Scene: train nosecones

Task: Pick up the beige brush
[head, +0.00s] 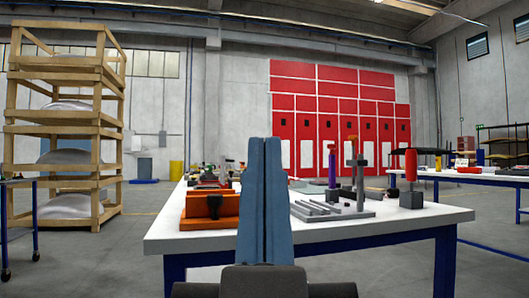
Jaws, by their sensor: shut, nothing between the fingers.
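My gripper (264,145) stands upright in the middle of the head view, its two blue fingers pressed together with nothing between them. It is in front of a white-topped table (330,236) with blue legs and hides part of the tabletop. I cannot make out a beige brush among the small items on this table. Part of the table's far left side is crowded and too small to tell apart.
The table holds an orange box-like tool (208,207), a grey stand (359,180), a purple-handled tool (332,172) and a red-handled tool (410,168). Another table (480,178) stands at right, a wooden rack (97,130) at left.

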